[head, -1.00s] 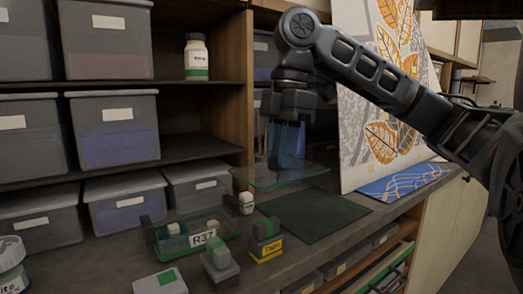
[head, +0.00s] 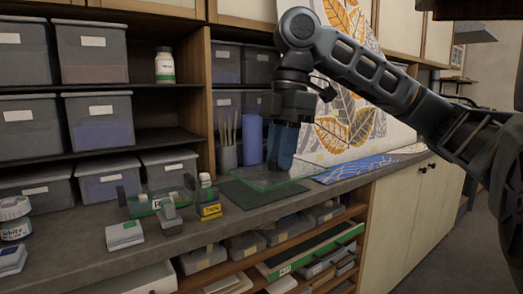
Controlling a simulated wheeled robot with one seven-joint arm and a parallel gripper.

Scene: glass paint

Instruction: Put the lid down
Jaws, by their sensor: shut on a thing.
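The lid is a flat, clear greenish glass sheet (head: 252,179). It shows over the dark mat (head: 238,200) on the counter. My gripper (head: 281,172) is above it with blue fingers pointing down, shut on the lid at its right part. The fingers hide the grasped spot. I cannot tell whether the lid touches the mat or hangs just above it. The R37 tray (head: 140,208), a green see-through container with a white label, stands left of the mat.
A yellow-labelled block (head: 210,207) and a grey block (head: 170,216) stand left of the mat. A cup of brushes (head: 228,156) and a blue cylinder (head: 252,140) stand behind. A blue patterned sheet (head: 352,167) lies right. The counter's front edge is near.

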